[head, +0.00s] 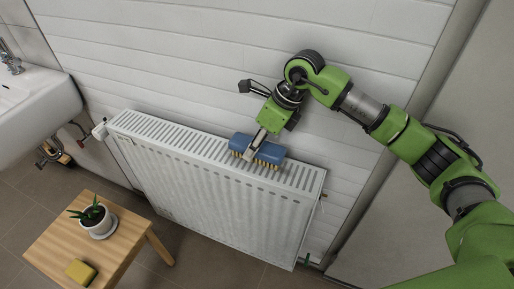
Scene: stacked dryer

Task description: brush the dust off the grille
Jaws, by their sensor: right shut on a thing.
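The grille (183,137) is the slotted top of a white radiator (218,200) that stands against the white panelled wall. My right gripper (257,143) is over the right half of the grille and shut on a blue brush (269,152) with yellowish bristles. The bristles are down at the front edge of the grille; I cannot tell whether they touch it. The brush hides part of the slots. Dust on the grille is too small to make out. My left gripper is not in view.
A white sink (30,110) is at the left. A valve (99,131) sits at the radiator's left end.

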